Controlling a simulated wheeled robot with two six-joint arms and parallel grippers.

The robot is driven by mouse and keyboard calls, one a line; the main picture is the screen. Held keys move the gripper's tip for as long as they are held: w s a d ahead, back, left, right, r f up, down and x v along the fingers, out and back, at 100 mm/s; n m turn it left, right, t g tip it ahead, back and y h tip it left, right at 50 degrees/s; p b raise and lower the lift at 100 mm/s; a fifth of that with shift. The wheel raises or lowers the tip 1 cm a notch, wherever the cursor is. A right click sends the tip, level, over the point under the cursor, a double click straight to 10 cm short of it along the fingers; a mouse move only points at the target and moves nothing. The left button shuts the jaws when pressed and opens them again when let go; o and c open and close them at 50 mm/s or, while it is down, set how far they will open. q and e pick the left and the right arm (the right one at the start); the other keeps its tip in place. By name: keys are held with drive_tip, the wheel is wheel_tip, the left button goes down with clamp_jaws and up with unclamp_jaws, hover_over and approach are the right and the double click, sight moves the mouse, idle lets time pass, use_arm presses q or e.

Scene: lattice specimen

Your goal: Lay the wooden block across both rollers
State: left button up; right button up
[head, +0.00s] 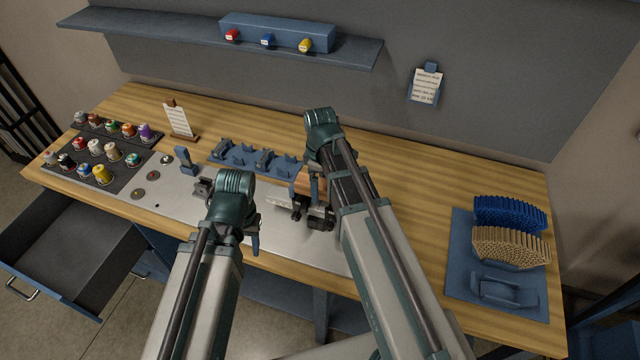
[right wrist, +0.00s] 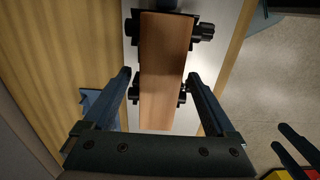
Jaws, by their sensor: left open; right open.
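The wooden block (right wrist: 166,65) is a long reddish-brown bar in the right wrist view. It lies lengthwise over two black roller mounts, the far one (right wrist: 204,30) and the near one (right wrist: 133,93). The contact under the block is hidden. In the head view the block (head: 302,181) is partly covered by my right arm. My right gripper (right wrist: 160,76) is open, with one finger on each side of the block and gaps between. A mount (head: 321,218) shows below it in the head view. My left gripper (head: 249,238) hangs open and empty to the left of the block.
A blue rack (head: 250,158) stands just behind the work area. An open drawer (head: 70,265) juts out at front left. The right tabletop is largely clear.

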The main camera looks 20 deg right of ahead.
sight(320, 183)
wheel_tip(320, 183, up, 14)
drive_tip(key=p, duration=1.3)
drive_tip(key=shift+p, duration=0.4)
drive_tip(key=shift+f, duration=0.15)
drive_tip(key=s+a+f+m+b, duration=0.2)
drive_tip(key=s+a+f+b, duration=0.1)
drive_tip(key=f+b, duration=0.3)
drive_tip(key=s+a+f+m+b, duration=0.3)
drive_tip(key=s+a+f+b, duration=0.1)
drive_tip(key=s+f+b, duration=0.2)
drive_tip(key=s+a+f+m+h+b, duration=0.1)
drive_tip(key=s+a+f+m+b, duration=0.1)
drive_tip(key=s+f+b, duration=0.3)
wheel_tip(320, 183, down, 3)
drive_tip(key=a+b, duration=0.1)
drive_tip(key=b, duration=0.2)
drive_tip(key=shift+s+a, duration=0.15)
drive_tip(key=shift+a, duration=0.15)
